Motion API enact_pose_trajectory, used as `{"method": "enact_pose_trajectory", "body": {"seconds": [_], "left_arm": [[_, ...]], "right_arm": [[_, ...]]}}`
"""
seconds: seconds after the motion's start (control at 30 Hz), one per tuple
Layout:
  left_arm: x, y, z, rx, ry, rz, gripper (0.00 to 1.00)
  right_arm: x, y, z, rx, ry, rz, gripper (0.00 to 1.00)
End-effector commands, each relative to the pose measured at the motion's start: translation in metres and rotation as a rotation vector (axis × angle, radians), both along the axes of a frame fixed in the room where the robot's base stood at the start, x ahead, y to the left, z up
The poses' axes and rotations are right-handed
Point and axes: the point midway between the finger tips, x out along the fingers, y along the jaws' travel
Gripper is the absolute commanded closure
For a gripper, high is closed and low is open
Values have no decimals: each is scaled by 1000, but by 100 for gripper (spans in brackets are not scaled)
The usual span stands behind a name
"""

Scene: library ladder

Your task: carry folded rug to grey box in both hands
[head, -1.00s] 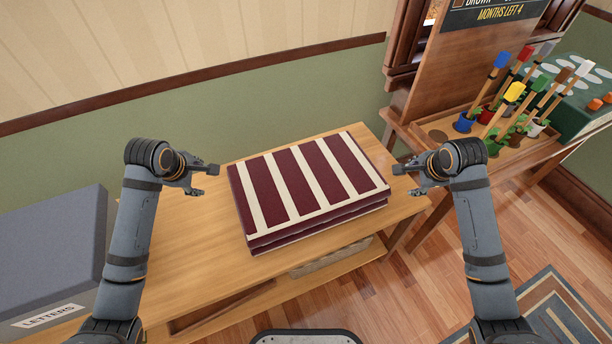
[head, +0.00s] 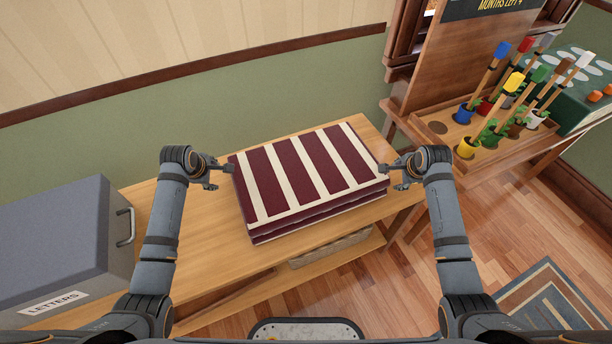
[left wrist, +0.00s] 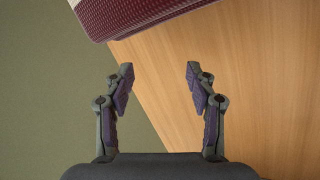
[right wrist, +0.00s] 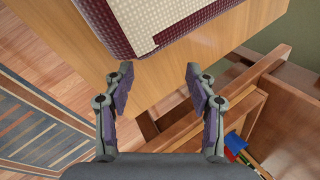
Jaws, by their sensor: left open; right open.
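The folded rug (head: 300,175), maroon with cream stripes, lies flat in layers on the wooden bench. Its edge also shows at the top of the left wrist view (left wrist: 140,15) and the right wrist view (right wrist: 160,22). My left gripper (head: 230,176) is open and empty just left of the rug's left edge. My right gripper (head: 385,176) is open and empty close to the rug's right edge. In both wrist views the rug lies beyond the fingertips, not between them. The grey box (head: 65,245), labelled LETTERS, with a metal handle, stands at the left end of the bench.
The bench top (head: 205,255) is bare between box and rug. A woven item (head: 330,248) sits on the shelf below. At right, a wooden stand (head: 440,125) holds several pots with coloured-tipped sticks, beside a green box (head: 580,110). A patterned floor rug (head: 550,305) lies lower right.

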Motion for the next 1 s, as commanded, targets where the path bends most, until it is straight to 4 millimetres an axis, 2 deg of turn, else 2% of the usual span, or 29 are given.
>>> {"method": "enact_pose_trajectory", "body": {"seconds": [0.17,0.33,0.73,1.0], "left_arm": [[12,-1,-24,-2,2,0,43],[13,-13,-24,-2,0,-1,43],[12,-16,-24,0,0,0,43],[12,-30,-24,-8,0,-4,43]], "right_arm": [[12,0,-24,1,2,0,43],[13,13,-24,1,-1,2,43],[12,16,-24,0,0,0,43],[12,30,-24,8,0,1,43]]}}
